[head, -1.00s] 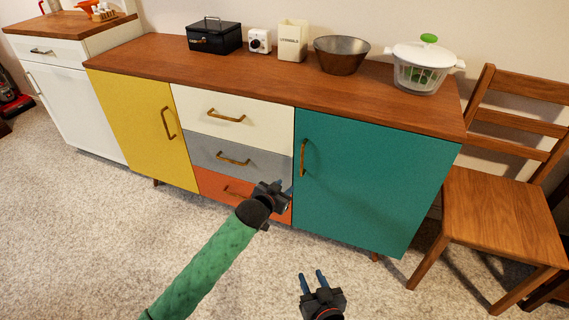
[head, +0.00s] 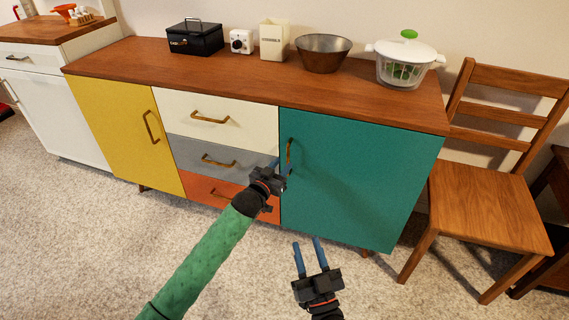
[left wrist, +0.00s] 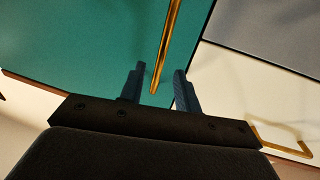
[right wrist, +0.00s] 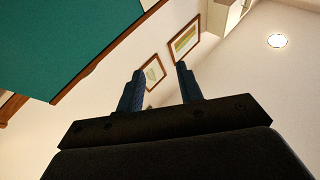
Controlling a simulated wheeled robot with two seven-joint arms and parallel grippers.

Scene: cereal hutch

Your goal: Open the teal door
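The teal door (head: 350,180) is the right-hand front of the sideboard and looks shut. Its brass handle (head: 289,152) stands upright near the door's left edge. My left gripper (head: 281,168) is open, with its fingertips near the lower end of the handle. In the left wrist view the handle (left wrist: 165,50) runs down between the two blue fingers (left wrist: 155,82), and its end shows in the gap. I cannot tell whether a finger touches it. My right gripper (head: 306,247) is open and empty, low in front of the door. The right wrist view also shows it open (right wrist: 158,75).
A wooden chair (head: 490,210) stands close to the sideboard's right side. The sideboard top (head: 260,88) carries a black box, a white timer, a canister, a bowl and a salad spinner (head: 405,65). Carpet (head: 100,250) in front is free.

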